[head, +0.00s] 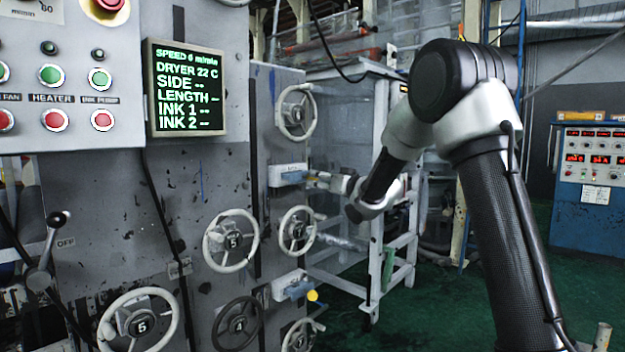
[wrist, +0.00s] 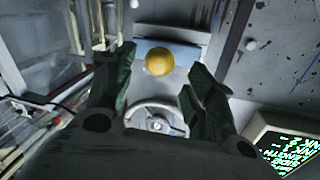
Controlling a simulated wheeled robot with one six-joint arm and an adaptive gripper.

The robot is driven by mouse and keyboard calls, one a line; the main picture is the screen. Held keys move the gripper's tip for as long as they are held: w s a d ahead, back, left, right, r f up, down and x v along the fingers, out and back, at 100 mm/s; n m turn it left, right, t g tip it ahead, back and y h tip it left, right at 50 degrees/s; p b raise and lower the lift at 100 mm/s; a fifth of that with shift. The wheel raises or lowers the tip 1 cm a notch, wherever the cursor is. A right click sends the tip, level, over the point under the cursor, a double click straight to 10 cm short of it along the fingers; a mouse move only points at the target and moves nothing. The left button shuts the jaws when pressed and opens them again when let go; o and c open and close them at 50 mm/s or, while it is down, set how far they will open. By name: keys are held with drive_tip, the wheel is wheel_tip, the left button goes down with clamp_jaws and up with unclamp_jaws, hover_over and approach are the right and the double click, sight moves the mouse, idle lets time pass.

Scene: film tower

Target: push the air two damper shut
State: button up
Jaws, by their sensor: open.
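Two dampers with blue slides in pale housings sit on the grey machine's right side. The upper damper (head: 287,175) has my gripper (head: 322,180) in front of its outer end. The lower damper (head: 291,287) shows a yellow knob (head: 313,295) sticking out. I cannot read which is air two. In the wrist view my gripper (wrist: 157,78) is open, with one dark green finger on each side of a yellow knob (wrist: 158,62) on a blue plate (wrist: 150,48). I cannot tell whether the fingers touch the knob.
Several handwheels stand close by, one above the upper damper (head: 296,111) and one below it (head: 297,231). A display screen (head: 187,88) juts from the machine on the left. A pale metal frame (head: 375,255) stands behind my arm.

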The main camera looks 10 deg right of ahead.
sight(313, 178)
drive_tip(key=x, duration=0.5)
drive_tip(key=shift+w+a, duration=0.1)
drive_tip(key=shift+w, duration=0.25)
